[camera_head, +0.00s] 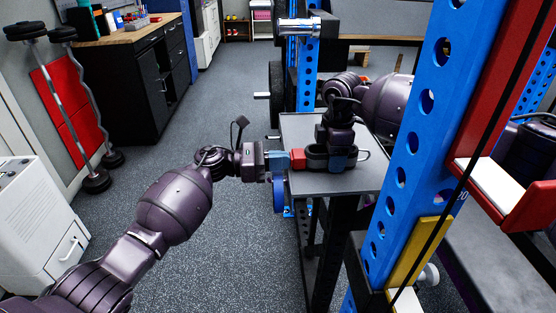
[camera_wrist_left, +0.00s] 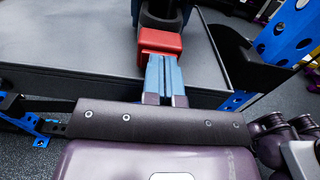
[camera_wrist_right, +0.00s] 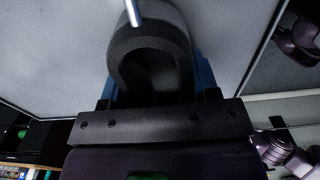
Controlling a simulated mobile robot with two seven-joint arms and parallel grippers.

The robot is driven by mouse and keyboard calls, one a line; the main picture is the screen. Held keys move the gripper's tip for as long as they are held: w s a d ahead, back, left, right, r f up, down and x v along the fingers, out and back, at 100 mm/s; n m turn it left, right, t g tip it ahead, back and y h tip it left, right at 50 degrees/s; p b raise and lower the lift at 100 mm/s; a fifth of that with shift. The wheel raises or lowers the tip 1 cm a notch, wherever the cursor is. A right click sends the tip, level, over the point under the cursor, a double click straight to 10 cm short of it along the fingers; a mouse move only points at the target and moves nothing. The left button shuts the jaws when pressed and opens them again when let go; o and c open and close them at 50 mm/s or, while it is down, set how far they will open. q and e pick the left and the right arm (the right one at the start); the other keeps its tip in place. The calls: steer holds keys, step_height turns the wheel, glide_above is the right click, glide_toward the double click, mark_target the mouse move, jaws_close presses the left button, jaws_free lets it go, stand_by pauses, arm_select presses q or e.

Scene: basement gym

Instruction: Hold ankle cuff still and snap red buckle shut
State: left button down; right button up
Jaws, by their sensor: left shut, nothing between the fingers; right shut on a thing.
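The black ankle cuff (camera_head: 316,158) sits on a grey platform (camera_head: 297,127) with the red buckle (camera_head: 298,159) at its left end. My right gripper (camera_head: 338,153) comes down on the cuff. In the right wrist view its blue fingers lie on both sides of the dark cuff loop (camera_wrist_right: 150,45), shut on it. My left gripper (camera_head: 284,161) is shut and empty, its fingertips against or just short of the red buckle. In the left wrist view the closed blue fingers (camera_wrist_left: 163,72) point at the red buckle (camera_wrist_left: 160,42). I cannot tell whether the buckle is fully latched.
A blue perforated rack post (camera_head: 415,130) stands close on the right, with a red-and-white bracket (camera_head: 495,185) beyond it. A white cabinet (camera_head: 40,225) and leaning bars are at the left. A black workbench (camera_head: 140,85) stands at the back left. The floor between is clear.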

arm_select(q)
steer(key=shift+r, duration=0.1)
arm_select(e)
steer(key=shift+a, duration=0.15)
arm_select(q)
steer(key=a, duration=1.4)
arm_select(e)
steer(key=o, duration=1.1)
